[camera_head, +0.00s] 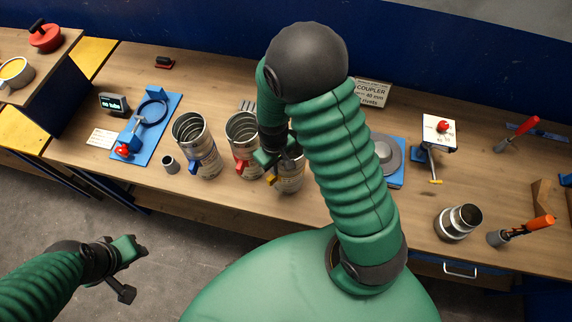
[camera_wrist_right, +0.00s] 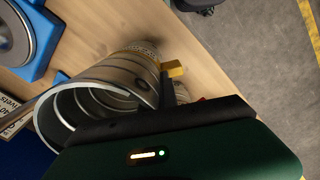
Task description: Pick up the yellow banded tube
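The yellow banded tube (camera_head: 291,180) is an open metal spiral duct standing on the bench, partly hidden behind my right arm and gripper. Its yellow clamp tab (camera_head: 270,180) points toward the front left. In the right wrist view the tube (camera_wrist_right: 95,95) shows its open rim, with the yellow tab (camera_wrist_right: 173,68) at its far end. My right gripper (camera_head: 268,158) is at the tube's upper left side; its dark finger (camera_wrist_right: 170,95) overlaps the tube in the wrist view. Its opening and any contact are unclear. My left gripper (camera_head: 132,272) is open and empty, in front of the bench.
A red-tabbed tube (camera_head: 241,134) stands close left of the right gripper, and a blue-tabbed tube (camera_head: 197,150) farther left. A grey disc on a blue base (camera_head: 386,155) is to the right.

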